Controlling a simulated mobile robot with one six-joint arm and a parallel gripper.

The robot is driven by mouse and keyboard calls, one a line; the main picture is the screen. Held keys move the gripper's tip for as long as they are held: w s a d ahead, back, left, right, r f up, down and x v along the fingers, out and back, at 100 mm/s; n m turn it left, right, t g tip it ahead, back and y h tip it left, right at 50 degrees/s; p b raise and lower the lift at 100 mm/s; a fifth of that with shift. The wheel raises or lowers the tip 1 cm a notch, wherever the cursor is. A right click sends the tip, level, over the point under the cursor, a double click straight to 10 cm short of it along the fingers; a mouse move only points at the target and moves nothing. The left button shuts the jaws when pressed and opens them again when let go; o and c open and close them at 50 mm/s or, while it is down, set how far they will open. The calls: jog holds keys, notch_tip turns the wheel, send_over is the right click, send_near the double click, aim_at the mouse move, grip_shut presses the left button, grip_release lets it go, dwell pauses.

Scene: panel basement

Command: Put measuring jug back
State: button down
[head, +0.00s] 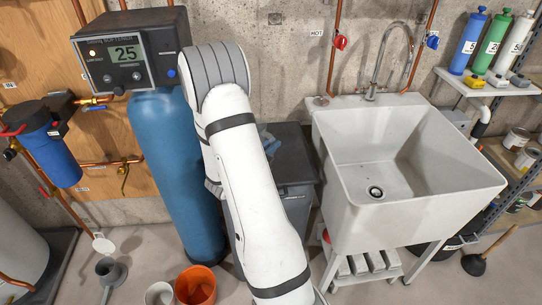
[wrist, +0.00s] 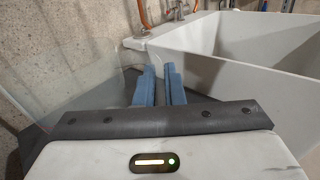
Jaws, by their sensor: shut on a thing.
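A large clear, see-through vessel wall, which looks like the measuring jug (wrist: 85,88), fills the left of the wrist view, close to the camera. Its outline is faint, and its markings and base cannot be made out. My gripper (wrist: 160,75) shows two blue fingers close together at the jug's right edge. It is shut on the jug, but the exact grip point is unclear. A dark surface lies below the fingers. In the head view my white arm hides most of the gripper, and I cannot make out the jug there.
The white sink (head: 350,190) stands right of my arm, empty. A dark bin (head: 292,170) stands between it and the blue softener tank (head: 175,170). An orange bucket (head: 196,285), a white container (head: 159,294) and a grey funnel (head: 110,270) are at lower left. Shelves (head: 500,88) hold bottles at right.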

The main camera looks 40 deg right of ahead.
jog(key=shift+f, duration=2.05)
jog(key=shift+f, duration=0.2)
jog(key=c, duration=1.5)
grip_release()
jog(key=shift+c, duration=0.2)
jog(key=shift+r, duration=0.15)
